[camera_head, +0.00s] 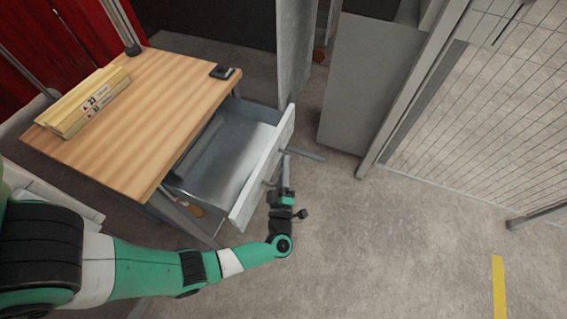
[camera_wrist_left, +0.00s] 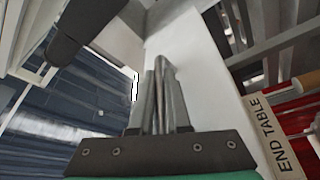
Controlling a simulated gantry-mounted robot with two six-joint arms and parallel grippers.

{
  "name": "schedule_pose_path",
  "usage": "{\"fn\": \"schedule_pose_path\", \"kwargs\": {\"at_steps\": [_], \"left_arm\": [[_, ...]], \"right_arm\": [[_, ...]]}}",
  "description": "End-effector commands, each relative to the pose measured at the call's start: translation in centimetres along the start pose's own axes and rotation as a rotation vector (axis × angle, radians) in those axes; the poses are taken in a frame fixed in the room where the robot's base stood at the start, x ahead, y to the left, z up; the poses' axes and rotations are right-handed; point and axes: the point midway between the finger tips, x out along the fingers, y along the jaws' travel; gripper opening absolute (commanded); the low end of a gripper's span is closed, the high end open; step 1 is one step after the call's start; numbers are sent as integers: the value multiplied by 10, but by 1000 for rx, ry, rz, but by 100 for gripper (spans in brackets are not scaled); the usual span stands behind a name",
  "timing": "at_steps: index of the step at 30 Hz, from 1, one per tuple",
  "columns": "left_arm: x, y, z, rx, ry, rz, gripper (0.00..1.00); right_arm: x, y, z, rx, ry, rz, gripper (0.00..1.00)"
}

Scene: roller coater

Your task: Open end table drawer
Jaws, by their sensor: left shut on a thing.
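The end table (camera_head: 150,110) has a light wooden top and a grey metal drawer (camera_head: 225,155) that stands pulled well out to the right. The drawer looks empty in the head view. My left gripper (camera_head: 280,183) is at the outer face of the drawer front (camera_head: 262,170), beside its handle. In the left wrist view, the fingers of my left gripper (camera_wrist_left: 160,95) are close together in front of the pale drawer front (camera_wrist_left: 200,75), shut on the handle, which they mostly hide. An "END TABLE" label (camera_wrist_left: 272,130) shows at the right there. My right gripper is not in view.
A yellow block with labels (camera_head: 90,103) and a small black object (camera_head: 222,72) lie on the tabletop. A grey cabinet (camera_head: 375,85) and a mesh fence (camera_head: 480,110) stand to the right. The concrete floor in front of the drawer is clear.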

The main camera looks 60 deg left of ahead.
Motion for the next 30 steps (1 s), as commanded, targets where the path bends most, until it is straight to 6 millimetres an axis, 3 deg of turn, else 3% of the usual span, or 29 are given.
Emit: {"fn": "schedule_pose_path", "kwargs": {"at_steps": [14, 15, 20, 30], "left_arm": [[0, 0, 0, 4, 13, -8, 0], [0, 0, 0, 4, 13, -8, 17], [0, 0, 0, 3, 13, -8, 45], [-4, 0, 0, 3, 11, -7, 45]], "right_arm": [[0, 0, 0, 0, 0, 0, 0], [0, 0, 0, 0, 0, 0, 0], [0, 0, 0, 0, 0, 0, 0], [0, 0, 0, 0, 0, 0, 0]]}}
